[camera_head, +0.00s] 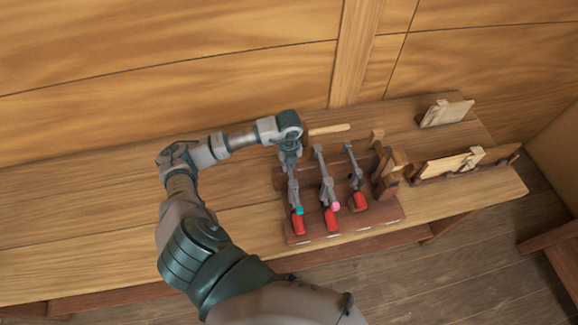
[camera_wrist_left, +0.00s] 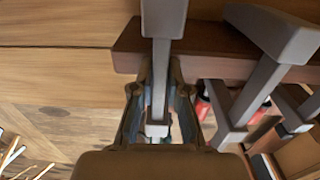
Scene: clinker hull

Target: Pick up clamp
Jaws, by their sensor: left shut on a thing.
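The leftmost clamp (camera_head: 298,222) has a grey bar, a red handle and a teal part. It is in the brown wooden rack, beside two similar clamps. My left gripper (camera_head: 289,160) comes down over the upper part of this clamp and is shut on its bar. In the left wrist view the grey bar (camera_wrist_left: 160,80) runs between the two fingers of my gripper (camera_wrist_left: 160,105). The middle clamp (camera_head: 327,182) has a pink part, and the right clamp (camera_head: 355,170) stands beyond it. My right gripper is not in view.
The rack (camera_head: 384,215) stands on a wooden bench (camera_head: 100,215) against a planked wall. Wooden blocks (camera_head: 390,170) stand at the rack's right end. Further right are wooden pieces on holders (camera_head: 447,112). The bench's left part is clear.

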